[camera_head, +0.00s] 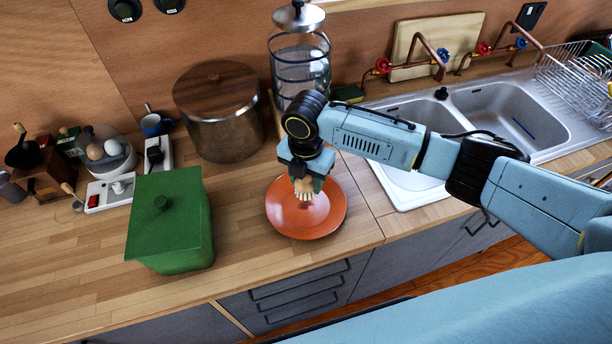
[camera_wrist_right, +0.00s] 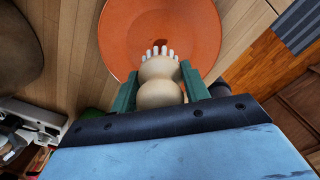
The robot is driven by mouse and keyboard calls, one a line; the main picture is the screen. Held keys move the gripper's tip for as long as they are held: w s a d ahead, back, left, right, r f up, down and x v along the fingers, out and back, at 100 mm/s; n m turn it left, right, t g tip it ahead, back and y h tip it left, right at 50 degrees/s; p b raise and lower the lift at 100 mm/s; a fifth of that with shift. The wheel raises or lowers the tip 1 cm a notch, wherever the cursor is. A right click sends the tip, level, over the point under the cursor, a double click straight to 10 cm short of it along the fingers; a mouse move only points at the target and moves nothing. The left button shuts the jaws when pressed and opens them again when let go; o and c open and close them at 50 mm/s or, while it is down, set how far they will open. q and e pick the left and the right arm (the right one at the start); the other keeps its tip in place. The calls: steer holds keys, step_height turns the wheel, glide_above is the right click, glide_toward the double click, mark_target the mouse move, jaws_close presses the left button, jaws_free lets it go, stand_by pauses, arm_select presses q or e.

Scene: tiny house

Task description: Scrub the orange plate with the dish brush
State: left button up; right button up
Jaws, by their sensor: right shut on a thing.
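The orange plate (camera_head: 325,222) lies flat on the wooden counter, left of the sink; it fills the top of the right wrist view (camera_wrist_right: 200,28). A dark spot shows on it just beyond the bristles in the wrist view. My right gripper (camera_head: 308,180) is over the plate, pointing down. It is shut on the dish brush (camera_wrist_right: 158,82), which has a round wooden body and white bristles. The bristles (camera_head: 304,194) point at the plate's middle; I cannot tell whether they touch it. My left gripper is not in view.
A green lidded box (camera_head: 172,220) stands left of the plate. A metal pot (camera_head: 220,115) and a glass jar (camera_head: 300,65) stand behind. The double sink (camera_head: 505,112) and a dish rack (camera_head: 575,75) are at right. The counter's front edge is close to the plate.

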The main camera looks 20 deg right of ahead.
steer(key=shift+f+b, duration=1.9)
steer(key=shift+b, duration=0.05)
steer(key=shift+f+b, duration=0.35)
steer(key=shift+f, duration=0.6)
steer(key=shift+f, duration=0.5)
